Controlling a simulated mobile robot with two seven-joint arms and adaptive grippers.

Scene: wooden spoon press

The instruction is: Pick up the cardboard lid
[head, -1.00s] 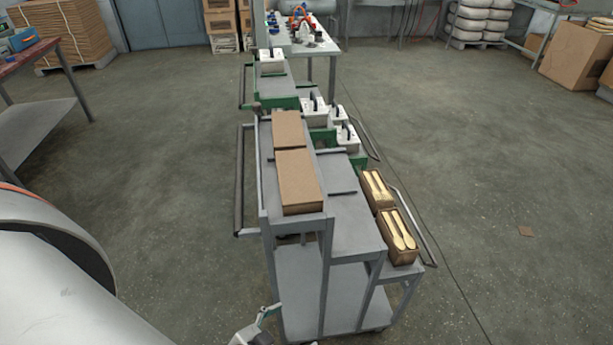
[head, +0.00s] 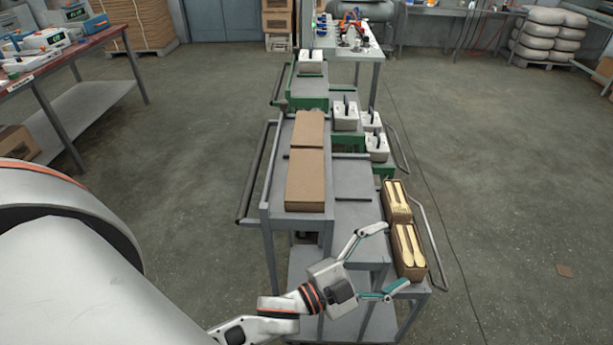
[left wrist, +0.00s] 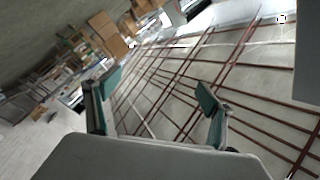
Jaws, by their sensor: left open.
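Two flat-topped brown cardboard pieces lie end to end on the cart's top shelf, a near one (head: 305,180) and a far one (head: 309,130). I cannot tell whether they are loose lids or closed boxes. Two open cardboard boxes of wooden spoons, near (head: 400,262) and far (head: 389,205), stand on the lower right step. My left gripper (head: 393,257) is open, its fingers spread toward the spoon boxes; contact cannot be told. It is right of and nearer than the cardboard pieces. In the left wrist view its open fingers (left wrist: 153,92) have nothing between them. My right gripper is out of view.
The grey stepped cart (head: 357,220) has side rails and a bare middle step. White boxes with black handles (head: 376,147) stand on green-edged carts behind. A red-topped workbench (head: 75,50) is at the left. Open concrete floor lies on both sides.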

